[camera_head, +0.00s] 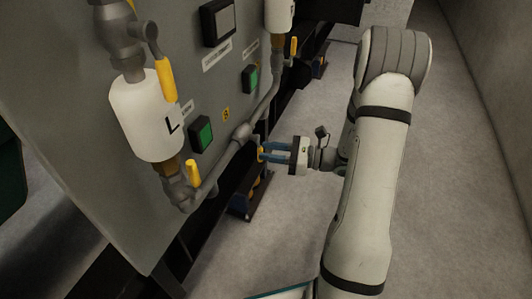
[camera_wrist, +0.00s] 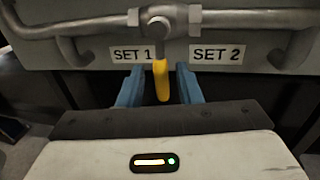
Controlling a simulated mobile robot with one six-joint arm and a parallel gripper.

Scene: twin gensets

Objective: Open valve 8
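A valve with a yellow lever (camera_wrist: 161,80) sits on a grey pipe between the labels SET 1 (camera_wrist: 131,54) and SET 2 (camera_wrist: 217,54) in the wrist view. The lever hangs down, almost straight. My gripper (camera_wrist: 160,88) is open, with one blue finger on each side of the lever and a gap on both sides. In the head view my gripper (camera_head: 266,152) reaches in from the right to the lever at the panel's lower edge. A small yellow tag (camera_head: 226,114), its number hard to read, is on the panel above.
The grey panel (camera_head: 90,130) carries a white cylinder (camera_head: 147,115), other yellow levers (camera_head: 193,173) and green buttons (camera_head: 201,134). Pipes run close beside my fingers. A blue-and-dark part (camera_head: 245,199) stands low under the panel. The floor (camera_head: 300,225) below my gripper is clear.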

